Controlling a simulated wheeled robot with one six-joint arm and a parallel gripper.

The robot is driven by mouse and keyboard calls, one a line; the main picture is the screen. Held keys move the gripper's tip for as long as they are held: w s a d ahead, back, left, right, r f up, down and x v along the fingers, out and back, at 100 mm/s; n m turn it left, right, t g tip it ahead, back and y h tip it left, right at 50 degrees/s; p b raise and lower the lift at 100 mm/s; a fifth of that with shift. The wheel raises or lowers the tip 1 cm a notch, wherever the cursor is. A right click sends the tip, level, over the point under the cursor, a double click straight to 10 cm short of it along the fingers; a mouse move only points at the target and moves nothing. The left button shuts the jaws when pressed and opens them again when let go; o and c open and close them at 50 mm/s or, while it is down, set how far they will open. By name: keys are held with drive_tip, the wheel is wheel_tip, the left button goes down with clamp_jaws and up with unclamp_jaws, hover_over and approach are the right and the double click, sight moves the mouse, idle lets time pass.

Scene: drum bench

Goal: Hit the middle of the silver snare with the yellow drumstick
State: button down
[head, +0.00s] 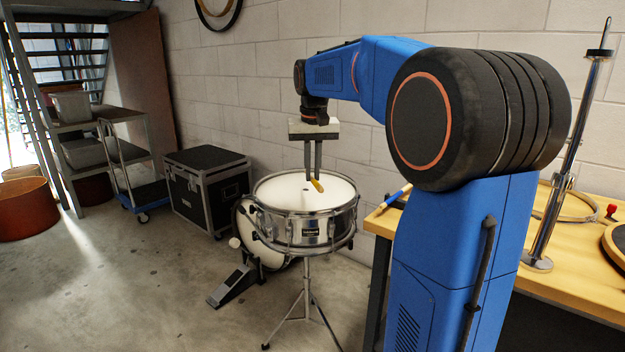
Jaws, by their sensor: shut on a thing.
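The silver snare (310,228) stands on a tripod stand in the middle of the head view, with its white head (285,192) facing up. My gripper (313,178) points down over the drum head, its two fingers close together. It is shut on the yellow drumstick (317,186), of which only a short piece shows at the fingertips. The rest of the stick is hidden or seen end-on. The stick appears just above the right part of the head; I cannot tell whether it touches.
A bass drum with a pedal (233,283) sits behind and left of the snare. A wooden bench (382,222) on the right holds a blue stick (396,196) and a metal rod stand (560,180). A black case (207,187) is at the wall. Floor at left front is clear.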

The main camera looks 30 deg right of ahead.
wheel_tip(320, 180, up, 3)
drive_tip(key=shift+s+a+f+t+h, duration=0.15)
drive_tip(key=shift+t+h, duration=0.25)
drive_tip(key=shift+t, duration=0.5)
drive_tip(key=shift+r+t, duration=0.5)
drive_tip(key=shift+r, duration=0.15)
